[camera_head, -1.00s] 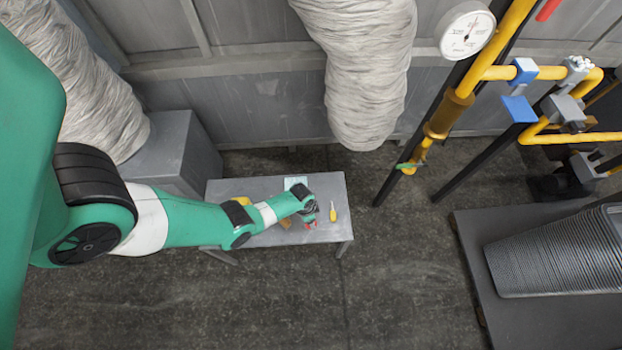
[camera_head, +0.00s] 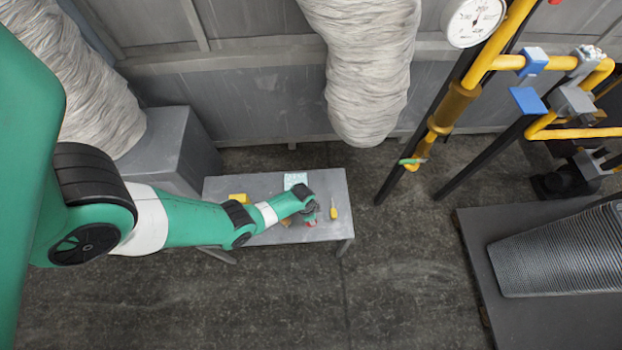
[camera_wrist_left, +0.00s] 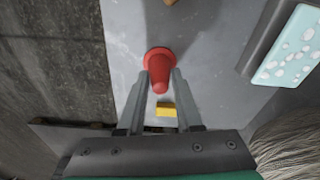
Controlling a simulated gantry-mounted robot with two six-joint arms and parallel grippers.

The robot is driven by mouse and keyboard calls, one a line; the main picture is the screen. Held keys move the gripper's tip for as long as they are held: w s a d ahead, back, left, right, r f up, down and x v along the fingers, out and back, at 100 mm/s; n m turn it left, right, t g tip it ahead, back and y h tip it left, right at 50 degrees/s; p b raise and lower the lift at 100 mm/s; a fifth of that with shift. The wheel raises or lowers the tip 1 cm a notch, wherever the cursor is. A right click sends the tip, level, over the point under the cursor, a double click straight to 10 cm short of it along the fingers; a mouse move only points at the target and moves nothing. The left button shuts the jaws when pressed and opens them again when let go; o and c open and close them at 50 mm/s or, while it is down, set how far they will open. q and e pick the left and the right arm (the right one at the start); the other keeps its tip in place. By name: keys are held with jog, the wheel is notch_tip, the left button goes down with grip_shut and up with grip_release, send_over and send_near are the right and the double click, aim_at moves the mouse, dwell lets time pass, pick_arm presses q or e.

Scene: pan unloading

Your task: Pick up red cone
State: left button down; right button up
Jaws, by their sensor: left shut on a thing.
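The red cone (camera_wrist_left: 160,70) is between the two fingers of my left gripper (camera_wrist_left: 160,76) in the left wrist view. The fingers are shut on it from both sides. Its wide base faces the far side of the view and its narrow end points back toward the palm. In the head view my left gripper (camera_head: 311,216) is over the right part of the grey table (camera_head: 265,186), and a small bit of the red cone (camera_head: 310,224) shows below it. I cannot tell whether the cone touches the table. My right gripper is not in view.
A pale teal spotted item (camera_head: 295,180) is at the table's back. A yellow block (camera_head: 239,198) and a brownish piece (camera_head: 286,222) lie to the left. Yellow pipes (camera_head: 455,105) stand right of the table.

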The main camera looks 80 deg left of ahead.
pick_arm(q)
jog(key=shift+r+p, duration=0.65)
notch_tip(320, 180, up, 3)
jog(key=p, duration=0.3)
jog(key=shift+w+r, duration=0.1)
jog(key=w+d+r+p, duration=0.5)
jog(key=w+d+r, duration=0.3)
jog(key=w+d, duration=0.1)
jog(key=shift+w+d+r, duration=0.2)
jog(key=shift+d+r, duration=0.05)
jog(key=shift+d, duration=0.35)
